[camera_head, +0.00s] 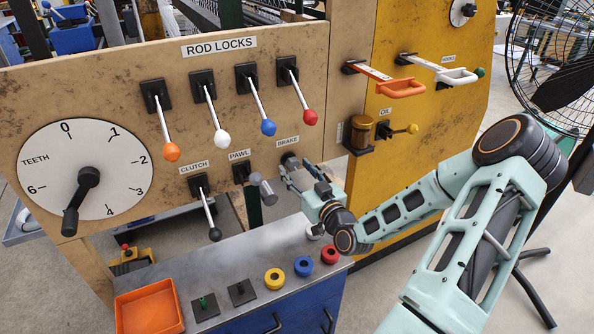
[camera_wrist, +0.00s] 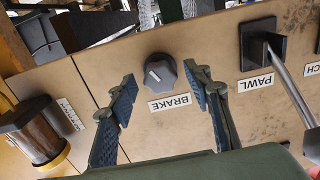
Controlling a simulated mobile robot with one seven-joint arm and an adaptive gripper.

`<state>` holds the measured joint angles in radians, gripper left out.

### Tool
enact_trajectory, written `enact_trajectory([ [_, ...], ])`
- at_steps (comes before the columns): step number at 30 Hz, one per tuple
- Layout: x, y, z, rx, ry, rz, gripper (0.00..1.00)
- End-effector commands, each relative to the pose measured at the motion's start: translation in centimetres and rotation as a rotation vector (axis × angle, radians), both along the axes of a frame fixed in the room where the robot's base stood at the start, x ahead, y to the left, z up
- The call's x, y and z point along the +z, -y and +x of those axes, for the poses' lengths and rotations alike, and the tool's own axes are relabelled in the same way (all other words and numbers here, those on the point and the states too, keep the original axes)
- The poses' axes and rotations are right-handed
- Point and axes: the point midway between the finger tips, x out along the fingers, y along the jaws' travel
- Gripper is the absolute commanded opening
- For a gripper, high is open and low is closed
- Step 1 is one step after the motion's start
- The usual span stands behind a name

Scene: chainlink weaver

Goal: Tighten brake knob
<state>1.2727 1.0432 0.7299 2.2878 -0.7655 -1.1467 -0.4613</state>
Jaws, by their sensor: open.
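No contact with the knob shows. In the head view my gripper (camera_head: 293,172) points at the panel just below the BRAKE label, and the knob is mostly hidden there.
The pawl lever (camera_head: 262,188) is close on the left of my gripper, with the clutch lever (camera_head: 206,210) beyond it. Rod lock levers hang above. The oil cup (camera_head: 361,134) is to the right. A bench (camera_head: 232,273) with rings and an orange tray (camera_head: 150,308) lies below.

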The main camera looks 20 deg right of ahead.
Motion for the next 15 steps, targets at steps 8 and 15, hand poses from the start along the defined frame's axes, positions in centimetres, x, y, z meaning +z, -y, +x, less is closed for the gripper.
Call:
enact_trajectory([
  [8,0.01,0.0,0.0,0.0,0.0,0.0,0.38],
  [15,0.01,0.0,-0.01,0.0,0.0,-0.001,0.11],
])
